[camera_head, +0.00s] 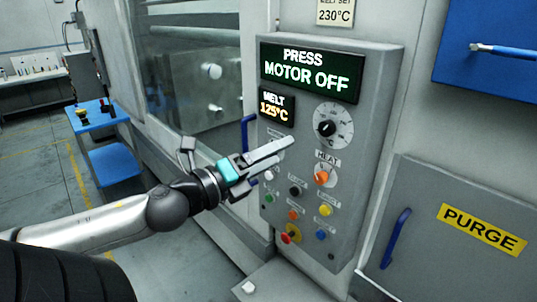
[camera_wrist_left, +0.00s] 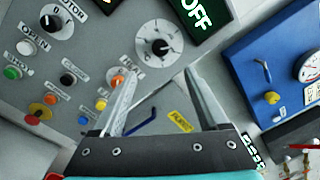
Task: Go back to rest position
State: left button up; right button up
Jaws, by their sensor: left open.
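My left gripper (camera_head: 276,155) reaches in from the left in the head view, in front of the grey control panel (camera_head: 382,105). In the left wrist view its two fingers (camera_wrist_left: 160,74) stand apart with nothing between them. The panel's knobs and buttons show past the fingers; I cannot tell whether a fingertip touches the panel. The black dial (camera_head: 326,128) and the orange heat knob (camera_head: 321,178) are right of the fingertips. My right gripper is in neither view.
The press display (camera_head: 311,72) reads MOTOR OFF and the melt display (camera_head: 276,107) reads 125°C. A purge door (camera_head: 440,230) with a blue handle (camera_head: 395,238) is at right. A blue cart (camera_head: 115,168) stands at left. Open floor (camera_head: 40,185) lies left of the machine.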

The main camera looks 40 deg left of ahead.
pick_arm(q)
jog(key=shift+s, duration=0.55)
